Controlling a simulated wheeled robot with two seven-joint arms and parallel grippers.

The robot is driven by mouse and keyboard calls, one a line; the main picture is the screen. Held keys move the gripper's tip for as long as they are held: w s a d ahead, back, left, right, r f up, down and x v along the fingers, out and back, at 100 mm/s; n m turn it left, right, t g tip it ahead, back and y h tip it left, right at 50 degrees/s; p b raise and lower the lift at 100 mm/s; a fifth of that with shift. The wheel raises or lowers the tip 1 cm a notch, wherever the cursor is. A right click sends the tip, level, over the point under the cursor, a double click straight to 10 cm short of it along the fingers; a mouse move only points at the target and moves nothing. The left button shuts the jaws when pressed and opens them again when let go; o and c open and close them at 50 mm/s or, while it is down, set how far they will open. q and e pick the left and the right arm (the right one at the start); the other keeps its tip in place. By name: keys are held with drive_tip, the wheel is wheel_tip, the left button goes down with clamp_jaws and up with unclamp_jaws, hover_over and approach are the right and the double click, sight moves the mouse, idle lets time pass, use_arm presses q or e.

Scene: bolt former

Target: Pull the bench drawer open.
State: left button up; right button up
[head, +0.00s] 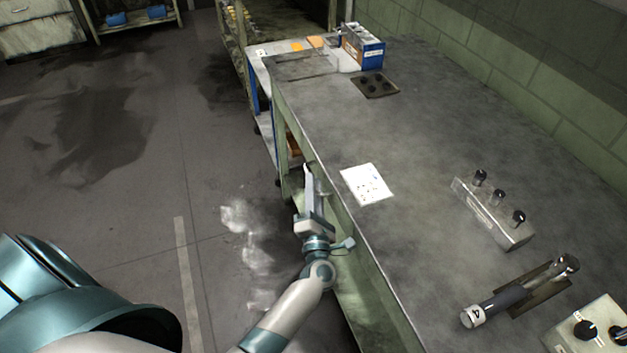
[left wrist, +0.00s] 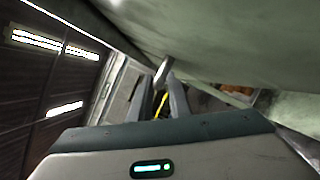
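The workbench (head: 410,130) has a green front that shows only as a narrow strip below its edge, so the drawer front cannot be made out in the head view. My left gripper (head: 310,178) is at that front edge, beside the bench side. In the left wrist view its two fingers (left wrist: 162,88) point forward with a narrow gap. A small pale bar (left wrist: 163,71) shows at the fingertips, possibly a handle. Whether the fingers grip it cannot be told. My right gripper is not in view.
A white paper sheet (head: 367,184) lies near the bench edge. A block with black knobs (head: 493,214), a dark cylindrical tool (head: 497,303) and a control box (head: 590,327) are at right. A blue box (head: 363,48) stands at the far end. The floor (head: 130,190) left of the bench is clear.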

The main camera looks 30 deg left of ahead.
use_arm(q)
drive_tip(key=shift+w+a+r, duration=0.15)
drive_tip(key=shift+w+a, duration=0.1)
drive_tip(key=shift+w, duration=0.25)
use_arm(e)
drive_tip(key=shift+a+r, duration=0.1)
use_arm(q)
drive_tip(key=shift+c, duration=0.7)
clamp_jaws()
